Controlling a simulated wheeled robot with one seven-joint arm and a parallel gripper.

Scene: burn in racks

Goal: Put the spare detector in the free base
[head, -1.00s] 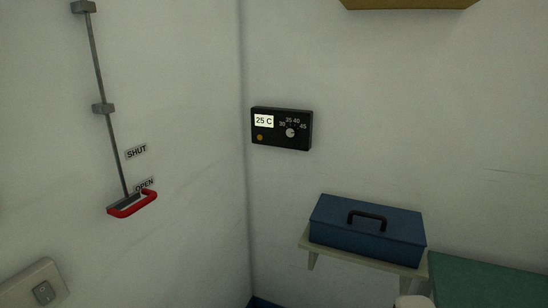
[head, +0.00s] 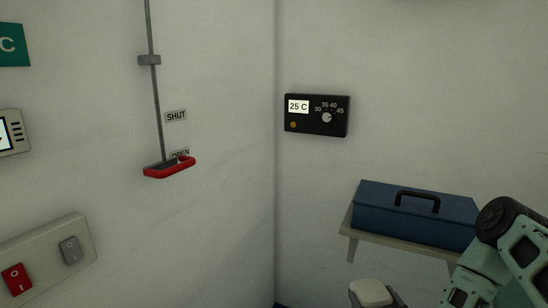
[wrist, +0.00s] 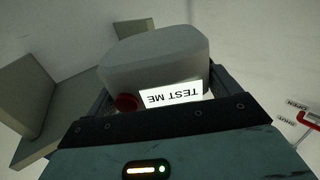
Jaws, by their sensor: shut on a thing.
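The detector (wrist: 155,55) is a pale grey rounded body with a red button and a lit "TEST ME" label, upside down in the wrist view. My gripper (wrist: 158,85) is shut on it, a finger on each side. In the head view the pale detector (head: 371,292) shows at the bottom right, in front of the wall and below the shelf in the picture. My arm partly covers that corner. No free base can be made out in either view.
A blue toolbox (head: 415,215) sits on a wall shelf (head: 400,250). A black thermostat (head: 317,115) reads 25 C. A red handle (head: 170,168) on a rod is beside "OPEN". A switch panel (head: 45,258) and part of a screen unit (head: 12,133) are at left.

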